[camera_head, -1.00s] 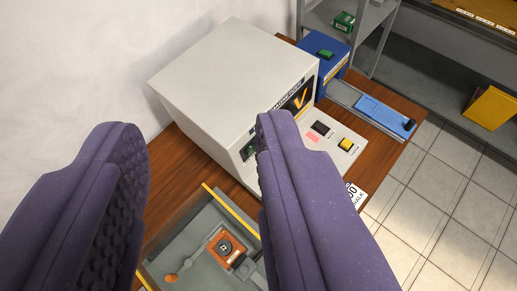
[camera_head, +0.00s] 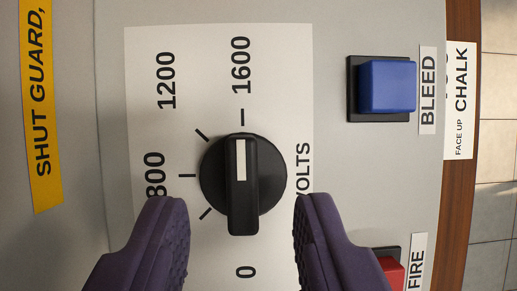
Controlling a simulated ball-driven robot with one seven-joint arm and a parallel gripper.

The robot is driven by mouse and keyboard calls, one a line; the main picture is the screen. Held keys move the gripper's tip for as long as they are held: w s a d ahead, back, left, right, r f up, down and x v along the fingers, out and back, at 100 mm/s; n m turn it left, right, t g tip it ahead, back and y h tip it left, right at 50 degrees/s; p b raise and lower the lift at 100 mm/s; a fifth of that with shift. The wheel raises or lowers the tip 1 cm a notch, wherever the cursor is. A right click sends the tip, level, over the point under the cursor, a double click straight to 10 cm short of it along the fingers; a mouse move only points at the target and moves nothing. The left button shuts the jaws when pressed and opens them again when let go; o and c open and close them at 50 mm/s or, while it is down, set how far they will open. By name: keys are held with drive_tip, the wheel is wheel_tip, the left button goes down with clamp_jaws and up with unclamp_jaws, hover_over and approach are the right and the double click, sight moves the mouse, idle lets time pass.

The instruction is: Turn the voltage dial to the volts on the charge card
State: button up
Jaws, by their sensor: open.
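The voltage dial (camera_head: 264,185) is a black round knob with a raised bar grip on a white scale plate (camera_head: 220,60). Its white pointer line faces the top of the picture, at the tick beside 1600. The labels 1200, 800 and 0 also show; the area between 800 and 0 is partly hidden by a finger. My gripper (camera_head: 243,207) is open, with one purple finger on each side of the bar's lower end in the picture and gaps between. I cannot identify a charge card in view.
A blue BLEED button (camera_head: 387,87) stands at the upper right and a red FIRE button (camera_head: 392,273) at the lower right, close to my right finger. A partly hidden white CHALK card (camera_head: 460,120) lies beyond the grey panel. A yellow SHUT GUARD strip (camera_head: 40,105) is at left.

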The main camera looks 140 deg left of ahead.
sight(243, 191)
drive_tip(key=shift+b+x, duration=0.35)
drive_tip(key=shift+x, duration=1.15)
clamp_jaws()
drive_tip(key=shift+n, duration=0.3)
drive_tip(key=n+y, duration=0.1)
drive_tip(key=n, duration=0.1)
drive_tip(key=n+t, duration=0.1)
drive_tip(key=n, duration=0.2)
drive_tip(key=shift+s+d+y, duration=0.1)
drive_tip(key=shift+s+y, duration=0.05)
drive_tip(key=shift+y, duration=0.25)
drive_tip(key=shift+d+n+t+y, duration=0.1)
drive_tip(key=shift+n+t+y, duration=0.25)
drive_tip(key=shift+n, duration=1)
drive_tip(key=shift+n+t+y, duration=0.15)
drive_tip(key=shift+n+y, duration=0.4)
drive_tip(key=shift+n, duration=0.8)
